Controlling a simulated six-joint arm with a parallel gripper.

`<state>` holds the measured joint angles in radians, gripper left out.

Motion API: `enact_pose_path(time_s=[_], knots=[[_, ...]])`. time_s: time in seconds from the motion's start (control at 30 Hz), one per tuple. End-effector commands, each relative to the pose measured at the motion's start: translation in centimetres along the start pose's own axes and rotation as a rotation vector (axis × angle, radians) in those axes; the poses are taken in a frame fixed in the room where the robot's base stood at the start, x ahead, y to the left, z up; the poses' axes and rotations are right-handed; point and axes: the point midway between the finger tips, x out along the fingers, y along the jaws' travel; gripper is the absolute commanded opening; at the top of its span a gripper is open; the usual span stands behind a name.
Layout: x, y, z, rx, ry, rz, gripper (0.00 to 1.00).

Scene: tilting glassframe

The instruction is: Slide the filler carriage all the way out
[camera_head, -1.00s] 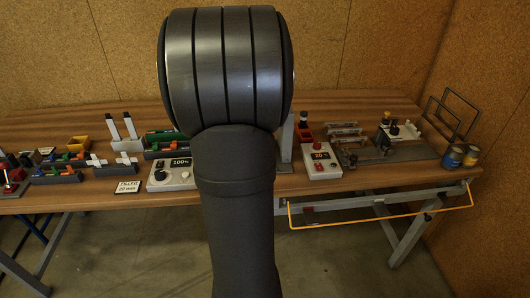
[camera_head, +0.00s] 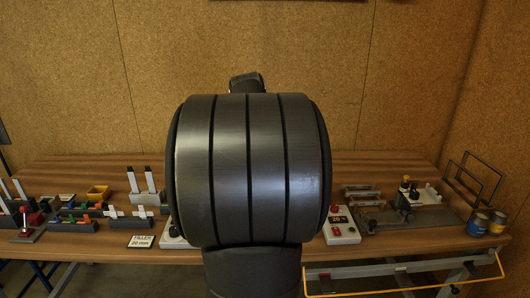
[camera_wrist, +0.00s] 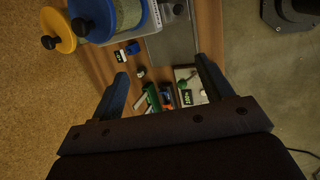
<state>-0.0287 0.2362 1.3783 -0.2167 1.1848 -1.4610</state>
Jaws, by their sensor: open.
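My gripper (camera_wrist: 162,70) is open and empty in the wrist view, with its two dark fingers spread above the bench. At the upper left of that view is a clear container (camera_wrist: 127,14) with a blue rim and pale contents. Beside it are a yellow round part (camera_wrist: 58,31) with a black knob and a grey housing (camera_wrist: 176,12). I cannot tell which part is the filler carriage. In the head view my arm covers the middle of the bench and hides the gripper. A card reading FILLER 20 mm (camera_head: 142,241) stands at the bench's front edge.
A control box with a green display (camera_wrist: 188,88) lies near the right finger. A red-button box (camera_head: 341,225) is right of my arm in the head view. Several coloured parts (camera_head: 80,213) stand left; cans (camera_head: 478,222) stand right. An orange bar (camera_head: 400,288) runs along the front.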

Motion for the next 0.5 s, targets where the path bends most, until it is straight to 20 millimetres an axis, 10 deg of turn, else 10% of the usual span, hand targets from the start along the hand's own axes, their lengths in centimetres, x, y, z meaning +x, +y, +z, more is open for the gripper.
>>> enact_pose_path(time_s=[0.2,0.5], knots=[[2.6,-1.7,-0.6,-0.034,-0.083,-0.046,0.34],[10.9,-8.5,-2.7,-0.281,-0.487,-0.087,0.34]])
